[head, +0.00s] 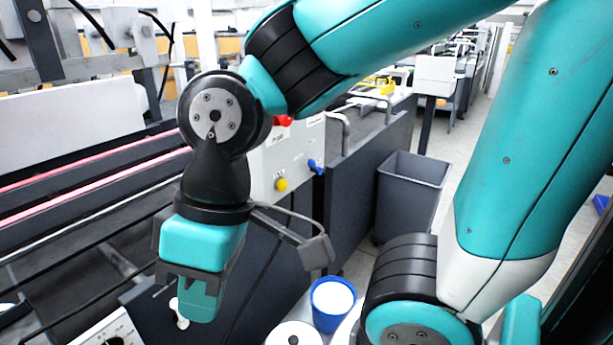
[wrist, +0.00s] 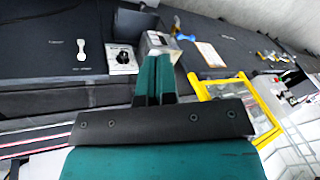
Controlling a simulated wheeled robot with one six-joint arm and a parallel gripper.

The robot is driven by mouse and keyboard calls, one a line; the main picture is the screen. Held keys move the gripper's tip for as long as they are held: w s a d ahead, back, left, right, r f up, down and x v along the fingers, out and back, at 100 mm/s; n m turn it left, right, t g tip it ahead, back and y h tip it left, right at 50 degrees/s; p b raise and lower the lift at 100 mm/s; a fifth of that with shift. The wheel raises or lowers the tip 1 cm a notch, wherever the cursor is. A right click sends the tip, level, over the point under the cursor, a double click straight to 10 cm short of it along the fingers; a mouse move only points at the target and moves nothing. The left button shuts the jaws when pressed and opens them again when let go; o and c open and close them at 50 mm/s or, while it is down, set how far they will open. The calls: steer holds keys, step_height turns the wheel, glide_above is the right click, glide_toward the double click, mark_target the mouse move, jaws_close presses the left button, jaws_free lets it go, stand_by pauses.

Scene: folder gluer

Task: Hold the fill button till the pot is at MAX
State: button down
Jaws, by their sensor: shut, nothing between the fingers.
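My gripper (head: 197,303) points down in front of the dark machine side in the head view, its fingers shut and empty. In the wrist view its two teal fingers (wrist: 155,62) lie together. I cannot pick out for sure a fill button, the pot or a MAX mark. A plate with a black knob (wrist: 122,58) lies beyond and left of the fingertips. A white-faced panel with a dial (head: 112,335) shows at the head view's bottom edge, partly cut off. A small white spoon-shaped piece (head: 180,314) is just left of the fingers; a similar one (wrist: 81,50) shows in the wrist view.
A blue tub with white contents (head: 333,302) stands below right. A grey bin (head: 408,200) is on the floor. A yellow frame (wrist: 258,120) lies right of the fingers.

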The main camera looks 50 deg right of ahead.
steer(key=shift+w+d, duration=0.15)
steer(key=shift+w, duration=0.15)
steer(key=shift+w, duration=0.1)
steer(key=w+d+f+m+t+y+p, duration=0.1)
steer(key=w+d+m+p, duration=0.1)
steer(key=w+d+m, duration=0.3)
steer(key=w+d+m+t+p, duration=0.1)
steer(key=w+m+p, duration=0.15)
steer(key=w, duration=0.45)
steer(key=m+t+h+p, duration=0.6)
steer(key=m+t, duration=0.1)
steer(key=m, duration=1.8)
glide_toward(282, 185)
steer(key=s+d+f, duration=0.3)
steer(key=s+f, duration=0.3)
steer(key=f, duration=0.1)
steer(key=shift+f, duration=0.2)
steer(key=shift+w+a, duration=0.1)
steer(key=shift+w, duration=0.05)
steer(key=w+p, duration=0.1)
steer(key=w, duration=0.7)
steer(key=shift+w+a+p, duration=0.3)
